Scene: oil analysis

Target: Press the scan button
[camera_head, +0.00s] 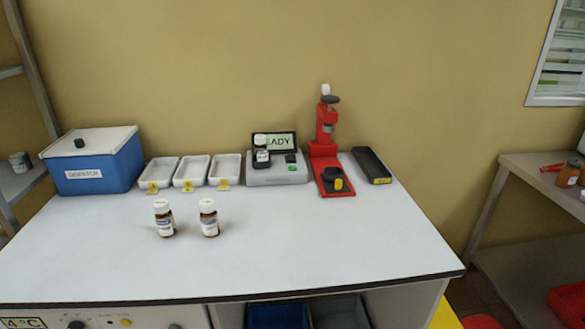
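A light grey analyser (275,178) stands at the back middle of the white table. Its upright screen (281,142) shows text ending in "ADY", partly covered by a bottle. A white-capped bottle (261,148) stands on the left of the analyser, at a dark holder. A small green button (292,168) is on the analyser's front right, just below a small dark block (290,158). I cannot read any label on the button. My gripper is not in view, and nothing touches the analyser's button side.
Two white-capped bottles (164,218) (209,218) stand front left. A blue box (95,170) and several white trays (191,170) are left of the analyser. A red press (326,150) and black tray (371,163) are right. The table's front right is clear.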

